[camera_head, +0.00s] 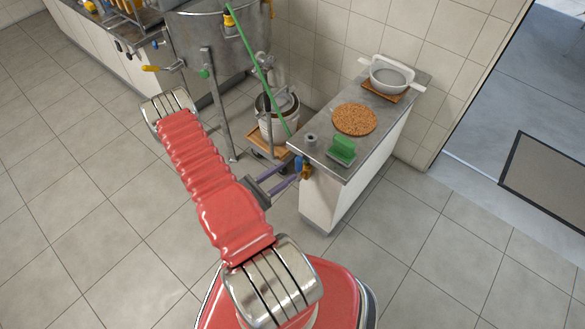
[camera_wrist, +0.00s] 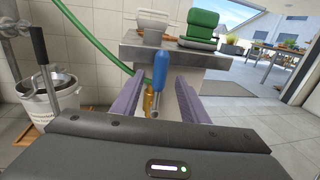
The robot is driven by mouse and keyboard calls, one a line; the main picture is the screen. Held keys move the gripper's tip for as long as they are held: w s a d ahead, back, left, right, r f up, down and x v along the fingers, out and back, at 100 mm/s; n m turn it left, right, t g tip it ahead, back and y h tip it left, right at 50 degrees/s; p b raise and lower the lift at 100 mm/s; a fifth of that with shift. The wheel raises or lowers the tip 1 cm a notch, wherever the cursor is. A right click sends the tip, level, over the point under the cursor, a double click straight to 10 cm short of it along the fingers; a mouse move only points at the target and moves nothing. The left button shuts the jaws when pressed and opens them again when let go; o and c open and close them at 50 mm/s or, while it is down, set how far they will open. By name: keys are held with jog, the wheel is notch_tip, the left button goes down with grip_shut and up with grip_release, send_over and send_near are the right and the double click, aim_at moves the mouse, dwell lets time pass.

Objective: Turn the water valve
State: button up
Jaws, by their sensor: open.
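The water valve has a blue lever handle (camera_head: 298,164) and a brass body (camera_head: 306,172), at the near end of the small counter. In the wrist view the blue handle (camera_wrist: 160,68) stands roughly upright, with the brass body (camera_wrist: 148,99) below it. My gripper (camera_head: 291,176) is open, its purple fingers pointing at the valve. In the wrist view the handle shows between the fingers of my gripper (camera_wrist: 158,88). I cannot tell whether a finger touches it.
The small counter (camera_head: 370,140) carries a green block-like object (camera_head: 342,150), a round cork mat (camera_head: 355,119) and a white strainer (camera_head: 391,76). A green hose (camera_head: 256,67) runs down behind its near end. A bucket (camera_head: 277,122) stands left.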

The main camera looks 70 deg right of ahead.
aim_at(296, 166)
jog(key=shift+x, duration=2.15)
jog(key=shift+c, duration=0.2)
grip_shut()
